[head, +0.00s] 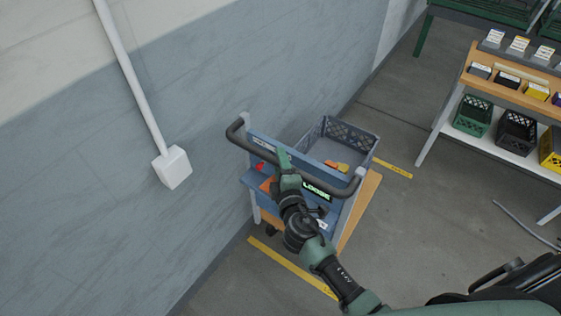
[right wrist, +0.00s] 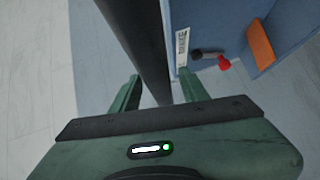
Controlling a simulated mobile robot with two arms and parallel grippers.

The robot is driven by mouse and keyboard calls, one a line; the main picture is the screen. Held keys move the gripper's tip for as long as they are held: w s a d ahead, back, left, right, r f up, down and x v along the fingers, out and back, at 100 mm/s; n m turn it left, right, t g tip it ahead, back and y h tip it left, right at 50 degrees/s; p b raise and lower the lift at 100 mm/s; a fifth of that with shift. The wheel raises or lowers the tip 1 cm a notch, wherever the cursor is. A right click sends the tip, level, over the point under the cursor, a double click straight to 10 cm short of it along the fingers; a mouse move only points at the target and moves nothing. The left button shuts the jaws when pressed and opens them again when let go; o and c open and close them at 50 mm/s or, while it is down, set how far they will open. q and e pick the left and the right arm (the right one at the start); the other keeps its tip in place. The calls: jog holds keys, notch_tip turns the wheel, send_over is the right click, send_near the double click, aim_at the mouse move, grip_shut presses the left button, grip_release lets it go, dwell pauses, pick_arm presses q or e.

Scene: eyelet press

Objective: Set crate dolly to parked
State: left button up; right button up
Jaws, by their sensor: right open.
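The crate dolly has a blue panel (head: 258,150), a dark push handle (head: 238,138) and a grey crate (head: 345,138) on a wooden deck. A green sign reading "LOOSE" (head: 316,190) is on its panel. A lever with a red knob (right wrist: 224,64) sits beside a label that seems to read "BRAKE" (right wrist: 183,46); the red knob also shows in the head view (head: 260,167). My right gripper (head: 283,158) is open over the handle side. In the right wrist view, the handle bar (right wrist: 140,40) runs between its open fingers (right wrist: 157,90); contact is unclear. My left gripper is out of view.
A blue-grey wall (head: 110,200) stands close on the dolly's left. Yellow floor lines (head: 285,264) lie near and beyond it. A shelf rack (head: 478,139) with bins stands at the right. Open floor (head: 420,215) lies between rack and dolly. An orange piece (right wrist: 260,45) is on the panel.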

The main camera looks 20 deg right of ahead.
grip_shut()
dwell(1.4)
